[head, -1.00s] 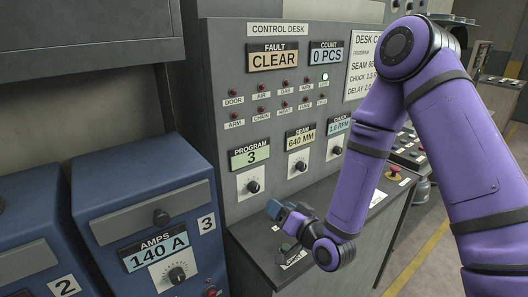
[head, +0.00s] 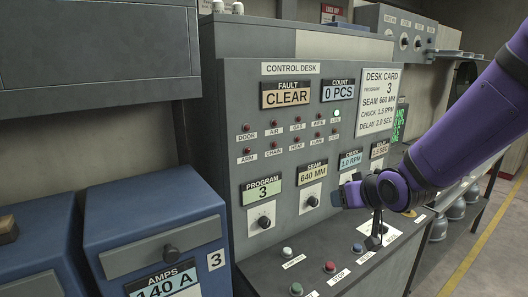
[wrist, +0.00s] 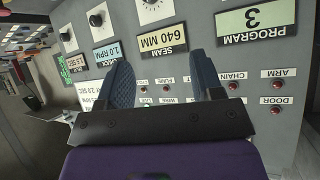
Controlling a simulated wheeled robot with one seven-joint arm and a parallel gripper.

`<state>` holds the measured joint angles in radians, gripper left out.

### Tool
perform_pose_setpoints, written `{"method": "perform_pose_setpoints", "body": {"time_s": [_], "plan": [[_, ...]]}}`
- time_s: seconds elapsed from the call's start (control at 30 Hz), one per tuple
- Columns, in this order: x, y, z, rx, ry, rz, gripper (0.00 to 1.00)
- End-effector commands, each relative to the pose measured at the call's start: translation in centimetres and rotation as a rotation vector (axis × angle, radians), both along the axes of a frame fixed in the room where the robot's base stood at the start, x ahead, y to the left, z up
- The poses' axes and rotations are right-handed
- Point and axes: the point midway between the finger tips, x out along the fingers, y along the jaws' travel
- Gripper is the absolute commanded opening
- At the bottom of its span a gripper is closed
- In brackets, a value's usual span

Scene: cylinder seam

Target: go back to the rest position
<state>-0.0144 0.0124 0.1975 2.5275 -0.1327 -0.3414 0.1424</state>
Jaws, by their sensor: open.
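My gripper (head: 345,196) is at the end of my purple arm, in front of the lower right part of the control desk (head: 228,150) in the head view. In the wrist view my gripper (wrist: 165,88) has its two dark blue fingers apart with nothing between them. Beyond them is the desk's panel with the SEAM display (wrist: 155,42) reading 640 MM and the PROGRAM display (wrist: 256,20) reading 3. I cannot tell the exact gap between the fingers and the panel.
The desk's sloping shelf carries a red button (head: 329,267), a green button (head: 296,288) and a small black lever (head: 376,232) below my gripper. Blue power units (head: 150,235) stand at the left.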

Motion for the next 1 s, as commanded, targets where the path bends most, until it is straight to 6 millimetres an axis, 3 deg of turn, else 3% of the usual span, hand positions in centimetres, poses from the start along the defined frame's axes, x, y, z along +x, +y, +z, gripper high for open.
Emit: {"method": "perform_pose_setpoints", "body": {"time_s": [0.03, 0.27, 0.5, 0.8, 1.0], "plan": [[-0.8, -0.8, 1.3, -0.020, 0.012, -0.018, 0.60], [-5.3, -4.4, 5.2, -0.093, 0.119, -0.100, 0.60], [-11.6, -7.4, 8.7, -0.124, 0.241, -0.173, 0.60], [-20.5, -9.7, 11.6, -0.111, 0.396, -0.220, 0.60], [-24.1, -10.2, 12.2, -0.097, 0.458, -0.224, 0.60]]}}
